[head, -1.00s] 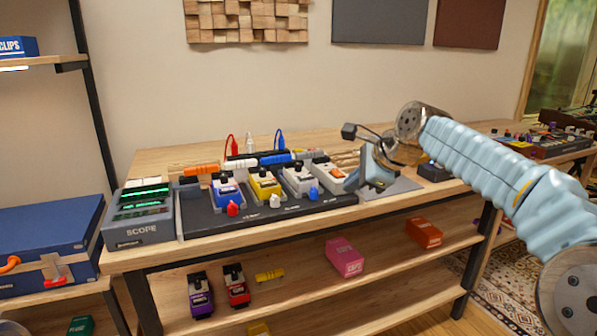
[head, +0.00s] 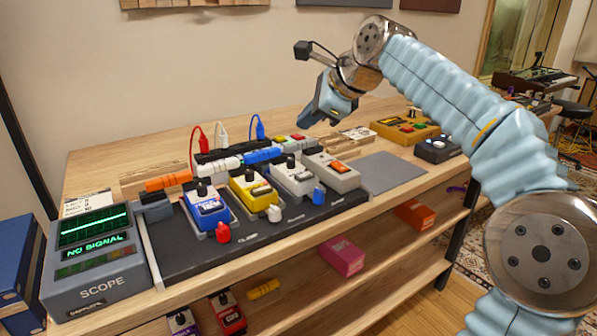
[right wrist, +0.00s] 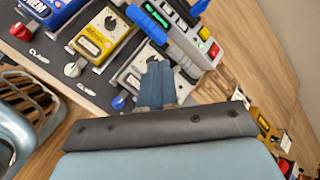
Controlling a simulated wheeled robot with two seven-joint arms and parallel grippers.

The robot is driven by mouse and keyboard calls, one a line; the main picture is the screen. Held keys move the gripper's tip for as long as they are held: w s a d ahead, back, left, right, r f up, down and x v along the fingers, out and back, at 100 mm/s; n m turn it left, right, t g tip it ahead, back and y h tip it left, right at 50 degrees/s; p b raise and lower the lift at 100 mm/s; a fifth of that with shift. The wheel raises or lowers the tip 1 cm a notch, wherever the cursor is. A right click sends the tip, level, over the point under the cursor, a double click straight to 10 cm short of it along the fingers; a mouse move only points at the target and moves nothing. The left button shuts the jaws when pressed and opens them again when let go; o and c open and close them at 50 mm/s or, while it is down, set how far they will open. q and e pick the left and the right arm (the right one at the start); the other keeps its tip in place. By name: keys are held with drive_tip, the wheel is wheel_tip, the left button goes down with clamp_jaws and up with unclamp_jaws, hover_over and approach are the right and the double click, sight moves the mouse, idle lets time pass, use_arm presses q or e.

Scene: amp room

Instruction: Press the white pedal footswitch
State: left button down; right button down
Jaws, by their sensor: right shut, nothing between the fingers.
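The white pedal (head: 297,182) stands on the dark pedalboard (head: 270,232), between the yellow pedal (head: 251,192) and a grey pedal with an orange button (head: 333,173). It has a black knob at its far end and a blue plug near its front. My right gripper (head: 308,121) is shut and empty, raised above and behind the pedals. Its closed fingers also show in the right wrist view (right wrist: 157,84).
A blue pedal (head: 206,207) stands left of the yellow one. Upright cables (head: 260,130) and colored cylinders (head: 262,156) lie behind the pedals. A scope (head: 95,262) sits at left. A grey mat (head: 383,173) to the right is bare.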

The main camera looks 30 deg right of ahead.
sight(308, 176)
wheel_tip(308, 176, down, 4)
drive_tip(key=shift+r, duration=0.25)
wheel_tip(308, 176, down, 4)
drive_tip(key=b, duration=0.3)
drive_tip(key=shift+r, duration=0.1)
drive_tip(key=shift+f+b, duration=0.65)
drive_tip(key=shift+f, duration=0.1)
idle(1.3)
drive_tip(key=shift+f, duration=0.4)
